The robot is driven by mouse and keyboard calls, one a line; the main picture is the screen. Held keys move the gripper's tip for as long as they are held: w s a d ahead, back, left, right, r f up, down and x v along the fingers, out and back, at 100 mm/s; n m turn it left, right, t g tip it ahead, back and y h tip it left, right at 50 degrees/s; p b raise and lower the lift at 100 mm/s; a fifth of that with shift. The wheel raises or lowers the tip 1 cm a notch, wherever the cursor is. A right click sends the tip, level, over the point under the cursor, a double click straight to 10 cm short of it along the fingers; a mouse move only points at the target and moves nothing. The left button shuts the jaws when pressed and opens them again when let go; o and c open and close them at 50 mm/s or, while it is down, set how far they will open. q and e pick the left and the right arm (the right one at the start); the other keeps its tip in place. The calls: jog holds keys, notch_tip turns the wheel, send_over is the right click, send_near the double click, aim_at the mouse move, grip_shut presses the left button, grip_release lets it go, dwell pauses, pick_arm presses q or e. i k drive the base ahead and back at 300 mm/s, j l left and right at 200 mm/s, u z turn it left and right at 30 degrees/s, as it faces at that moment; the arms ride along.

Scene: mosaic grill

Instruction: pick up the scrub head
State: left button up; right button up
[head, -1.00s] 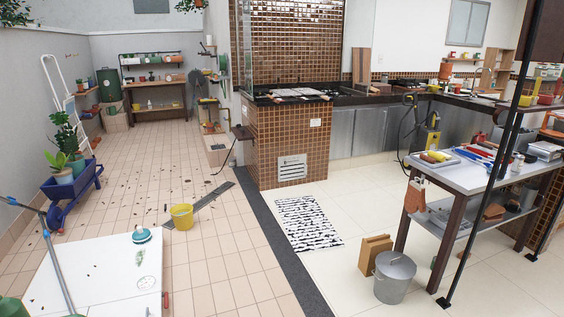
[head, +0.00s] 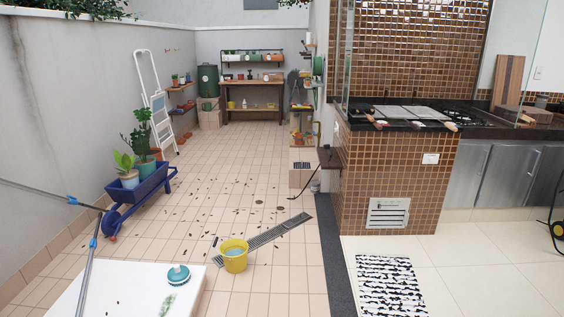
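A round teal object with a pale rim, which looks like the scrub head (head: 178,275), lies on a white flat surface (head: 128,283) at the lower left of the head view. A small green, leaf-like mark or piece (head: 168,303) is just below it on the same surface. Neither of my grippers is in view, and nothing is seen touching the scrub head.
A grey pole with blue joints (head: 88,262) crosses the lower left. A yellow bucket (head: 235,256) stands on the tiles by a floor drain (head: 265,238). A blue wheelbarrow with plants (head: 141,190) is by the left wall. Scattered debris dots the otherwise open tiled floor.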

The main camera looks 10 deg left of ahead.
aim_at(178, 275)
jog(key=i+u, duration=0.2)
jog(key=i, duration=0.75)
jog(key=i+u, duration=0.2)
jog(key=i, duration=0.8)
jog(key=i+u, duration=0.3)
jog(key=u, duration=0.15)
jog(key=i+l+u, duration=0.1)
jog(key=i+u, duration=0.3)
jog(key=i+l+u, duration=0.15)
jog(key=u, duration=0.3)
jog(key=i+l+u, duration=0.4)
jog(key=k+j, duration=0.05)
jog(key=j, duration=0.05)
